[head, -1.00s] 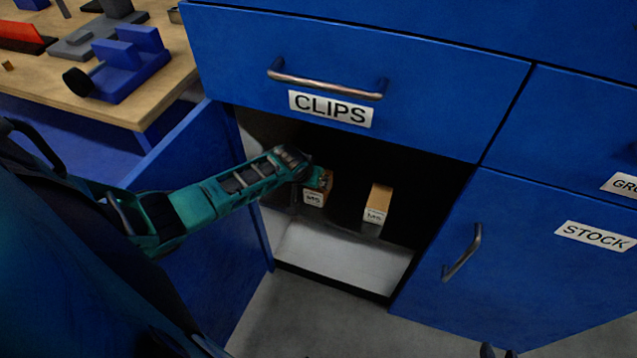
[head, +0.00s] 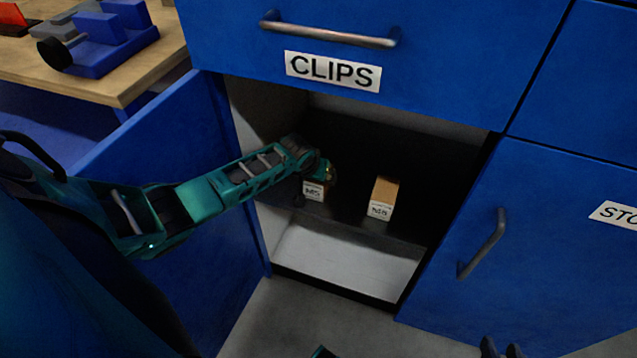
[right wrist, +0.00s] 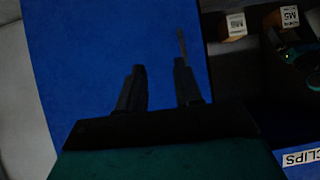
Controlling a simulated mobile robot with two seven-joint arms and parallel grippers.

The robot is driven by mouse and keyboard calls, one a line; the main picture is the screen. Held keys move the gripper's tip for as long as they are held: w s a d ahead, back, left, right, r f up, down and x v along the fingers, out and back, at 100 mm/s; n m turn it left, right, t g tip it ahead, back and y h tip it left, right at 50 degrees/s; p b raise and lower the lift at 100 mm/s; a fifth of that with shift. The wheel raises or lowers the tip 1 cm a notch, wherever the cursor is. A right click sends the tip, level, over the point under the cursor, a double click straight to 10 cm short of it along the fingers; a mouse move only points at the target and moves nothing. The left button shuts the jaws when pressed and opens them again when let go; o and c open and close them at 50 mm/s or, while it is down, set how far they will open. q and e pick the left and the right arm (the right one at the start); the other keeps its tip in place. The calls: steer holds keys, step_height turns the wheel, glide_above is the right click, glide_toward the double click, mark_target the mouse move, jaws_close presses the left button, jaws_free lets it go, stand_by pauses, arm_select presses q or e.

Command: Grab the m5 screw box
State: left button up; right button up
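The M5 screw box (head: 313,190) is small, cardboard-brown with a white label, and stands on the shelf inside the open cabinet. My left gripper (head: 326,174) reaches in from the left and is right at this box, covering its upper part. Its fingers are too dark and small to tell whether they are open or touching the box. The right wrist view shows the box, marked M5 (right wrist: 284,18), beside my teal left arm end. My right gripper (head: 500,348) shows at the bottom edge; in its wrist view (right wrist: 160,82) its fingers are apart and empty.
A similar box (head: 384,198) stands to the right on the same shelf. The CLIPS drawer (head: 440,75) is above the opening. An open blue door (head: 200,190) is on the left, a closed door (head: 480,190) on the right. A wooden table (head: 130,75) is at upper left.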

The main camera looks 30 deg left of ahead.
arm_select(q)
steer(key=b+x, duration=0.1)
steer(key=b, duration=0.1)
steer(key=b+x, duration=0.2)
steer(key=shift+w+d+f, duration=0.1)
steer(key=shift+d+f, duration=0.05)
steer(key=shift+f, duration=0.1)
steer(key=shift+w+f+b, duration=0.15)
steer(key=shift+f+b, duration=0.1)
steer(key=shift+b, duration=0.35)
steer(key=shift+w+f, duration=0.1)
steer(key=shift+w+b, duration=0.1)
steer(key=shift+b, duration=0.25)
steer(key=shift+c, duration=0.2)
steer(key=c, duration=1.1)
steer(key=shift+c, duration=1.2)
